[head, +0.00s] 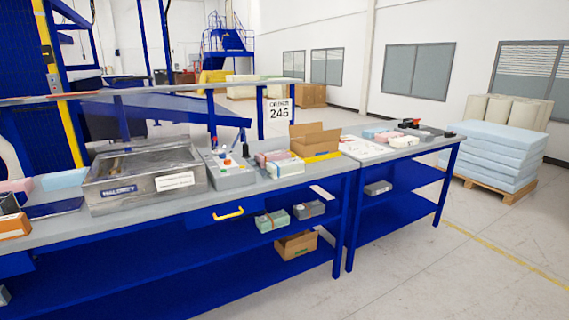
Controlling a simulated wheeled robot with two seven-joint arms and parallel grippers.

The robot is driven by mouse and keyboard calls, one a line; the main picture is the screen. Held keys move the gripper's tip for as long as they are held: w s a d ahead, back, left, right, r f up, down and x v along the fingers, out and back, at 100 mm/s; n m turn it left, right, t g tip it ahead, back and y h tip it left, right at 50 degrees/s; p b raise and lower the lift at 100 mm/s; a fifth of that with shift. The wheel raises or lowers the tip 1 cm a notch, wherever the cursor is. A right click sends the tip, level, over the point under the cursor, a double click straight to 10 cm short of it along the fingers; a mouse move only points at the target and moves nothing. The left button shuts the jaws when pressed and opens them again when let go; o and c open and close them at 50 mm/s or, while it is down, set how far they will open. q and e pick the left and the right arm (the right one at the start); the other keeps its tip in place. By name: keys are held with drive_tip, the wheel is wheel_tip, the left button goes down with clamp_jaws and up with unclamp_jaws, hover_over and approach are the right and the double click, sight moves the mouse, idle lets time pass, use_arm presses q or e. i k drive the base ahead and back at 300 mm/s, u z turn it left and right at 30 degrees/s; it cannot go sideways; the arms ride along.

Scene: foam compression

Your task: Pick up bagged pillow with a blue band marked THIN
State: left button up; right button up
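I cannot make out a blue band or the word THIN on any item. Small wrapped packs are on the benches. A pink pack (272,157) and a whitish pack (287,168) lie side by side on the near bench top, left of an open carton. A green pack with an orange-brown band (272,221) and a grey pack with a similar band (309,209) lie on the shelf below. Small pink and greenish packs (380,135) are on the farther bench; their markings are too small to read. Neither of my grippers is in view.
The near bench (250,186) carries a metal press box (140,178), a grey control box (229,172) and an open carton (314,140). Another carton (296,245) is on its shelf. Stacked light-blue foam (497,150) stands on a pallet at right. The floor (430,270) in front right is clear.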

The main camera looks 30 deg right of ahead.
sight(276, 170)
drive_tip(key=z, duration=0.5)
drive_tip(key=i, duration=0.25)
drive_tip(key=z, duration=1.05)
drive_tip(key=i, duration=1.5)
drive_tip(key=u, duration=0.7)
drive_tip(key=i, duration=0.35)
drive_tip(key=u, duration=0.35)
